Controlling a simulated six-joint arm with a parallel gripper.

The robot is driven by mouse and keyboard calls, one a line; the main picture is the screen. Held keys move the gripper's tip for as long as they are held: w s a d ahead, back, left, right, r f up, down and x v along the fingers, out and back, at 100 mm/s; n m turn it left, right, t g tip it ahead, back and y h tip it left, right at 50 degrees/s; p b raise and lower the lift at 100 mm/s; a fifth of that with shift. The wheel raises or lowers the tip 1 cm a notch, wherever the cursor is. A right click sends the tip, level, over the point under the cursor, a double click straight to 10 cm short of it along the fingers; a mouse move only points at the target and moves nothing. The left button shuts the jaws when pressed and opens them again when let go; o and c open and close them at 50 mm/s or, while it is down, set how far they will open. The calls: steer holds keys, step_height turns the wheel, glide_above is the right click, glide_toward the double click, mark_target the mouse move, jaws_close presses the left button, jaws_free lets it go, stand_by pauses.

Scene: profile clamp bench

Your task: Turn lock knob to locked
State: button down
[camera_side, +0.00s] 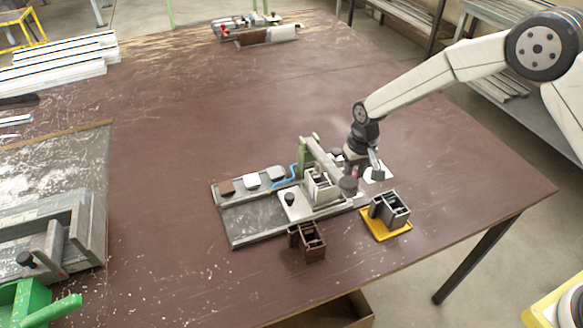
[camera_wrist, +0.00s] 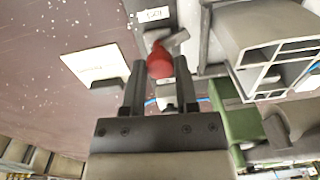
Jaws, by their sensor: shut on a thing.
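The lock knob (camera_wrist: 160,61) is red and sits between the two dark fingertips of my gripper (camera_wrist: 159,68) in the wrist view. My gripper is shut on it. A short grey piece (camera_wrist: 176,38) shows just beyond the knob, angled to the upper right. A small white label (camera_wrist: 153,15) lies beyond it; its print is too small to read surely. In the side view my gripper (camera_side: 357,168) is low at the right end of the clamp fixture (camera_side: 245,218). There the knob is mostly hidden, and its exact turn cannot be told.
A light profile (camera_side: 320,186) sits in the fixture beside a green post (camera_side: 306,158); the profile also shows in the wrist view (camera_wrist: 262,50). A yellow tray (camera_side: 373,230) holds a dark profile (camera_side: 390,208). A brown profile (camera_side: 310,241) stands in front. The table behind is largely clear.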

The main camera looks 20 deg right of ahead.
mark_target(356, 174)
steer(key=shift+m, duration=1.6)
steer(key=shift+c, duration=1.8)
jaws_free()
steer(key=shift+r, duration=0.1)
step_height(356, 174, up, 7)
steer(key=shift+d+r, duration=0.15)
steer(key=shift+s+r, duration=0.1)
steer(key=shift+r, duration=0.1)
